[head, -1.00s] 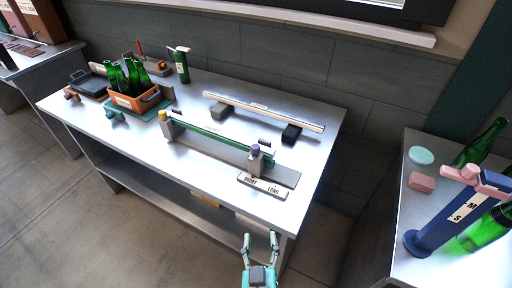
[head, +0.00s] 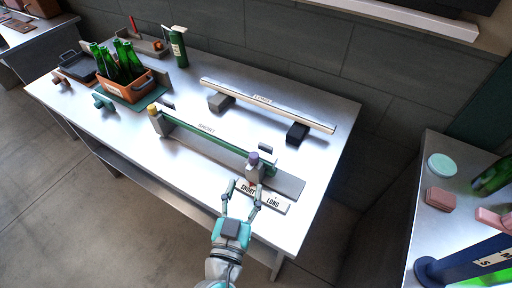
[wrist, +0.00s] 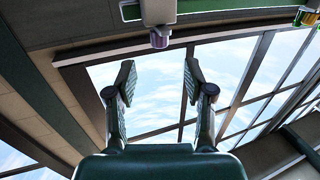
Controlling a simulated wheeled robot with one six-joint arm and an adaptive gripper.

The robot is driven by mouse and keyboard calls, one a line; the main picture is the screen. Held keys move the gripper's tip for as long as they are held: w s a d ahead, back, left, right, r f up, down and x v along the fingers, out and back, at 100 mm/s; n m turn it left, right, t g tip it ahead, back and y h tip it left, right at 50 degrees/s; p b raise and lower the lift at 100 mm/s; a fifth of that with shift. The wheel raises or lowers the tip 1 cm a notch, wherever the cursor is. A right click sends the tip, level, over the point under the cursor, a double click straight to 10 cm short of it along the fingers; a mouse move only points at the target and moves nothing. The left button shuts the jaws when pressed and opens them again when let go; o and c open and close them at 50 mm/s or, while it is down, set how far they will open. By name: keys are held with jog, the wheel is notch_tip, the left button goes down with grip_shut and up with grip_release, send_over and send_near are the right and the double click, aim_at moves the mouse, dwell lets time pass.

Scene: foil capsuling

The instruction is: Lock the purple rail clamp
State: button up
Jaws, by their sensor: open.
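The purple rail clamp (head: 253,159) is a small purple knob on a grey block at the right end of the green rail (head: 205,136) on the metal table. In the wrist view the purple knob (wrist: 160,38) shows at the top middle, beyond my fingers. My gripper (head: 243,186) is open and empty, just in front of the purple clamp, above the SHORT/LONG label plate (head: 272,204). In the wrist view the two fingertips of my gripper (wrist: 158,75) are wide apart, with nothing between them. A yellow clamp knob (head: 153,111) sits at the rail's left end.
An orange crate (head: 130,92) with green bottles stands at the left. A second table at the right holds a blue stand (head: 432,270) and a pink block (head: 439,198). The table's front edge lies under my arm.

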aim_at(253, 162)
jog(key=x, duration=1)
jog(key=shift+w, duration=0.15)
grip_shut()
